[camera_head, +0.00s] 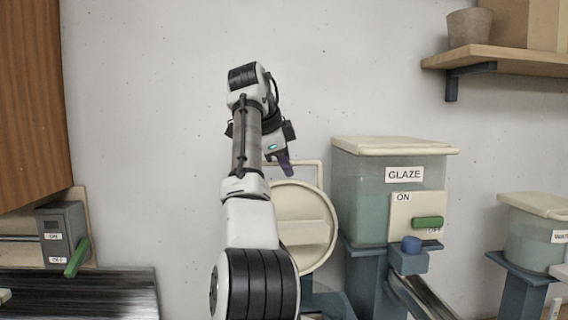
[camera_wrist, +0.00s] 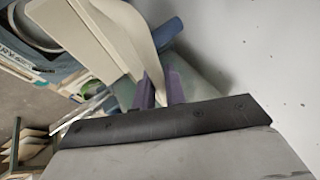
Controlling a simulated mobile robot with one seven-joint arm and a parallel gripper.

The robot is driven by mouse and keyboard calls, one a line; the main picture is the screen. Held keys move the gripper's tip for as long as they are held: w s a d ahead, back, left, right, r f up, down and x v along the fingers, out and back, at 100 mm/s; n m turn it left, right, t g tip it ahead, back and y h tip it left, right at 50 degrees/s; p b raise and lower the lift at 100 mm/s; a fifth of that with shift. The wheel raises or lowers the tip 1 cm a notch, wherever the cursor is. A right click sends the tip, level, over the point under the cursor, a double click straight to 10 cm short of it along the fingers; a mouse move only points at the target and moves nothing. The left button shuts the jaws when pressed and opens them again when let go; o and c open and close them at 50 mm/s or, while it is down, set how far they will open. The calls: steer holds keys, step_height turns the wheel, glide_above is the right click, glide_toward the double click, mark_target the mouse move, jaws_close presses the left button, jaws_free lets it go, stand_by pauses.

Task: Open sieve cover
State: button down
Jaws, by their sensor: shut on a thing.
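The sieve cover (camera_head: 308,228) is a round cream disc with a bar across it. It stands raised, with its flat face toward the head camera, and my arm hides its left part. A cream loop, seemingly its handle, shows above it. My gripper (camera_head: 287,168) is at the top of this loop. In the wrist view, the purple fingers of my gripper (camera_wrist: 160,88) are shut on a curved cream strip (camera_wrist: 150,48), which appears to be part of the cover. The sieve under the cover is mostly hidden by my arm.
A lidded GLAZE tank (camera_head: 362,190) with a green switch (camera_head: 427,223) stands close on the right. A WATER bucket (camera_head: 535,235) is farther right, below a wooden shelf (camera_head: 510,60). A grey switch box (camera_head: 62,235) with a green lever is at left. The wall above is clear.

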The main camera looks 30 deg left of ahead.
steer(key=shift+a, duration=0.1)
stand_by(0.4)
steer(key=c, duration=1.5)
jaws_free()
steer(key=shift+o, duration=0.2)
steer(key=shift+f, duration=0.1)
